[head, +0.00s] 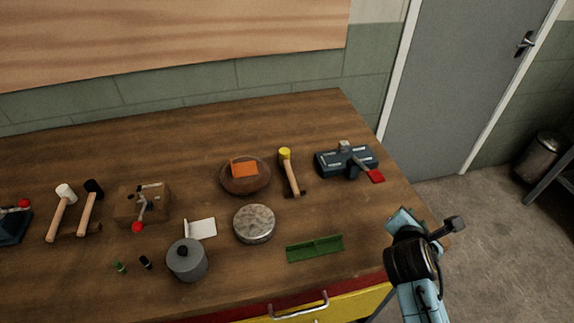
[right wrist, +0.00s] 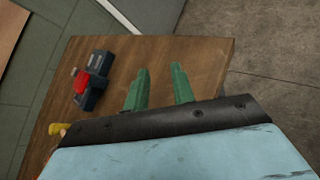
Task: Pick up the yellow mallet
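The yellow mallet (head: 290,172) lies on the wooden workbench (head: 330,215), its yellow head toward the wall and its wooden handle toward the front. In the right wrist view a yellow piece, likely the mallet's head (right wrist: 56,128), shows at the left, partly hidden by my gripper body. My right gripper (right wrist: 160,75) has two green fingers standing apart with nothing between them. In the head view my right arm is at the bench's right front corner, to the right of and nearer than the mallet; its fingers are hard to make out there. My left gripper is not in view.
A dark vise with a red handle (head: 345,162) stands right of the mallet. A brown bowl with an orange block (head: 244,168) is at its left. A round grey tin (head: 254,224) and a green tray (head: 315,248) lie nearer the front. White and black mallets (head: 66,193) lie far left.

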